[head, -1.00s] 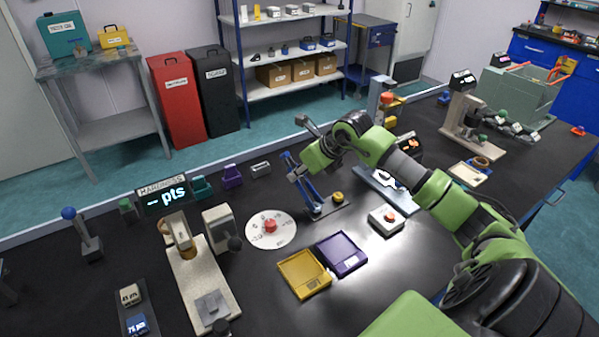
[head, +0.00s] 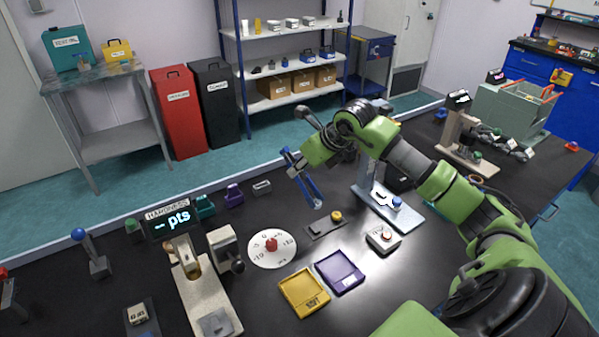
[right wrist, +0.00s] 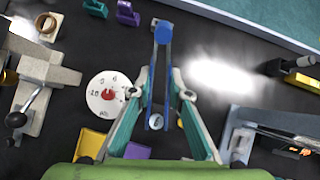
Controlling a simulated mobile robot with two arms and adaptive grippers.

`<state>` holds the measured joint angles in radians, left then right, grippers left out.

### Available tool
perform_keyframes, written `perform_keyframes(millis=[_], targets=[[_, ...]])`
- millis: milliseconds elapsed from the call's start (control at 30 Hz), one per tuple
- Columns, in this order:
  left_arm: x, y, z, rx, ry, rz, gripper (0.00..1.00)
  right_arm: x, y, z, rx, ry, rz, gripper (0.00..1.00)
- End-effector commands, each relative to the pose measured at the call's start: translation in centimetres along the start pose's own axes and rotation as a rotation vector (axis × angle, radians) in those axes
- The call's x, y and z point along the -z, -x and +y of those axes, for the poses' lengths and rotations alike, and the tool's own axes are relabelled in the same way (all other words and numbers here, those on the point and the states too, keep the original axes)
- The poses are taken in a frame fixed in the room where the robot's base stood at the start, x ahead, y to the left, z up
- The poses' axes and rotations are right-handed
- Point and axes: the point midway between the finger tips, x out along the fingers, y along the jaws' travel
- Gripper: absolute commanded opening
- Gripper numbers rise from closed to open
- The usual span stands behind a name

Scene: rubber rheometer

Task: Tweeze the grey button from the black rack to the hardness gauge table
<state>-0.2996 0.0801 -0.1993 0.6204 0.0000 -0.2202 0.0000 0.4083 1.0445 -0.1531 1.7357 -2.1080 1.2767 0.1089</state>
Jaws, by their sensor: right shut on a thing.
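My right gripper (right wrist: 158,88) is shut on blue tweezers (head: 312,188), holding them in the air above the bench. In the right wrist view the tweezers (right wrist: 163,60) point downward in the picture, and a small round grey button (right wrist: 155,121) shows between their tips. The black rack (head: 318,229) lies just below and right of the tweezers in the head view, with a yellow button (head: 336,215) at its far end. The hardness gauge (head: 186,255) stands left of them on a beige base (head: 205,293), behind which a display (head: 168,221) reads "-- pts". My left gripper is out of view.
A white dial disc (head: 272,249) with a red knob lies between gauge and rack. A yellow tray (head: 304,292) and a purple tray (head: 340,272) lie in front. A grey-beige device (head: 224,247) stands beside the gauge. A white box (head: 383,238) is right of the rack.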

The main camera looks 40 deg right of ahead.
Motion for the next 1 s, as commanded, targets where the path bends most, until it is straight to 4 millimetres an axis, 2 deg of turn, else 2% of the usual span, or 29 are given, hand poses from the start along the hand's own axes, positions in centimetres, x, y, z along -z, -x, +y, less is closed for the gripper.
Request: perform_keyframes(millis=[33, 233, 667, 867, 1000], targets=[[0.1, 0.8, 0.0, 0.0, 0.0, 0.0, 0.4, -0.7, 0.9, 0.0, 0.001, 0.001, -0.003, 0.0], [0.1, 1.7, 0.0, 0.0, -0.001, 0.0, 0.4, -1.7, 2.3, 0.0, 0.0, 0.0, -0.001, 0.0], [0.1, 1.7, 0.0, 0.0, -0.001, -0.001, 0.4, -1.8, 2.3, 0.1, -0.003, 0.003, -0.001, 0.0], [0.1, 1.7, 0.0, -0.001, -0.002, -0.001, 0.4, -1.7, 2.1, 2.5, -0.039, 0.044, 0.001, 0.0], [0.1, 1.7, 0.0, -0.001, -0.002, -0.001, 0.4, -1.5, 2.0, 5.9, -0.093, 0.108, 0.004, 0.0]])
